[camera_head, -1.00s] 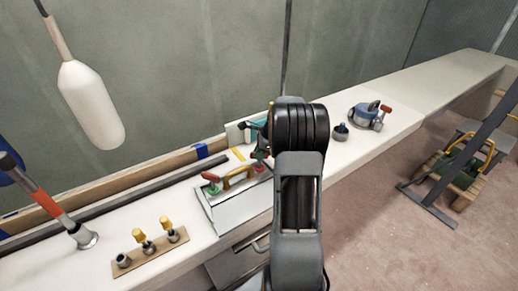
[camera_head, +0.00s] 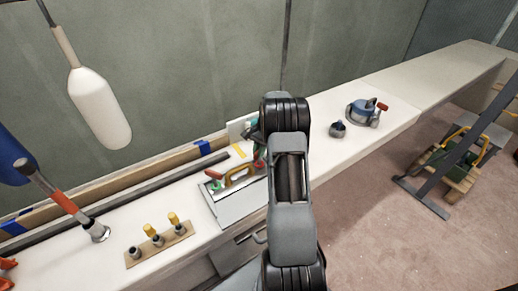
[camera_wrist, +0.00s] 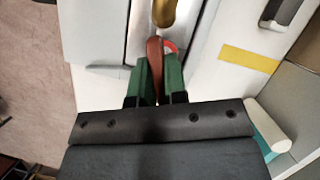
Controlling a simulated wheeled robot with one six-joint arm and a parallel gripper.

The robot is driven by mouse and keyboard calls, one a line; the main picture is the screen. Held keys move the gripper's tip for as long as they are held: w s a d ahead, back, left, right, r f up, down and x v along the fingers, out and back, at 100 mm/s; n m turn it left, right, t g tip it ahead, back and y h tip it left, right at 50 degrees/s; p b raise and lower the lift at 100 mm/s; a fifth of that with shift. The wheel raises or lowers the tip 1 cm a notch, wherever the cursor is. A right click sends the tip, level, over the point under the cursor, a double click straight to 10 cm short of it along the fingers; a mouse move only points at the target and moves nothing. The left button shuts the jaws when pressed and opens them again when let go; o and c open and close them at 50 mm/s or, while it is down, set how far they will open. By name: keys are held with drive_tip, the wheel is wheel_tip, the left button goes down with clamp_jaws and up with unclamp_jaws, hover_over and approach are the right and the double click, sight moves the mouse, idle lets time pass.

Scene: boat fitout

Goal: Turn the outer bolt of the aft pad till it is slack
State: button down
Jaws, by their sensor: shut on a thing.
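In the wrist view, my gripper (camera_wrist: 160,90) has green fingers shut on a red-brown handle (camera_wrist: 154,52). Part of a red ring or rim shows just beside the handle.
A wooden strip (camera_head: 160,246) with grey and yellow-topped pieces stands on the bench at left. A dark knob (camera_head: 337,130) and a blue device (camera_head: 362,113) stand right of my arm. A white float (camera_head: 100,108) hangs at left. The far right bench is clear.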

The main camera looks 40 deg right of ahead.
drive_tip(key=n, duration=0.2)
drive_tip(key=n+g+h, duration=0.1)
drive_tip(key=n, duration=0.1)
drive_tip(key=n+g+p, duration=0.1)
drive_tip(key=n, duration=0.1)
drive_tip(key=shift+s+a+f, duration=0.15)
drive_tip(key=shift+f, duration=0.2)
drive_tip(key=n+h, duration=0.1)
drive_tip(key=n, duration=0.2)
drive_tip(key=n+g+h, duration=0.1)
drive_tip(key=n, duration=0.2)
drive_tip(key=shift+h, duration=0.3)
drive_tip(key=shift+n, duration=0.4)
drive_tip(key=c, duration=1.5)
unclamp_jaws()
drive_tip(key=shift+f, duration=0.1)
drive_tip(key=shift+o, duration=1.7)
drive_tip(key=v, duration=1.4)
drive_tip(key=shift+p, duration=0.45)
drive_tip(key=shift+w, duration=0.25)
